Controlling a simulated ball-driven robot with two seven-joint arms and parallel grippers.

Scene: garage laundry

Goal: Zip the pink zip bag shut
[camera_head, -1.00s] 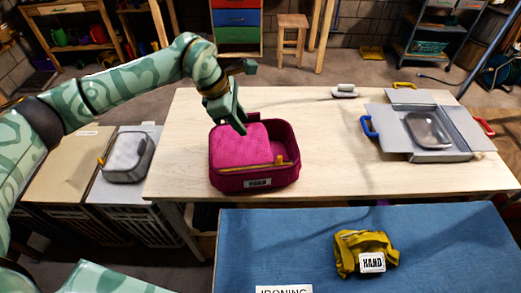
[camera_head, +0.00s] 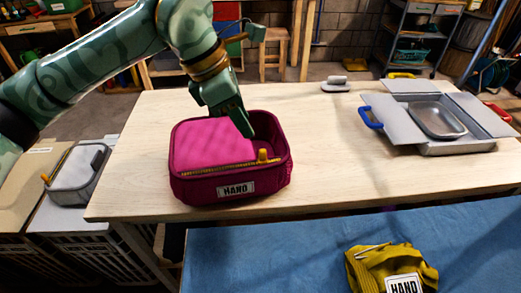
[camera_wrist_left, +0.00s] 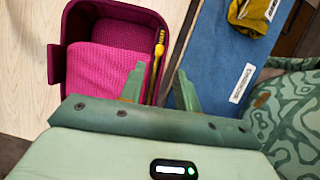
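The pink zip bag (camera_head: 215,148) stands on the wooden table in the head view, with a "HAND" label on its front. Its flap covers the left part and the right end gapes open. The yellow zip pull (camera_head: 263,156) sits at the front edge, right of the middle; it also shows in the left wrist view (camera_wrist_left: 159,47). My left gripper (camera_head: 245,130) appears above the bag's open right part, behind the pull. My right gripper is not in view.
A grey case with a metal tray (camera_head: 440,121) lies open on the table's right side. A small grey object (camera_head: 335,84) stands at the back edge. A yellow "HAND" bag (camera_head: 385,268) lies on the blue ironing surface (camera_head: 270,255) in front. The table between bag and case is clear.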

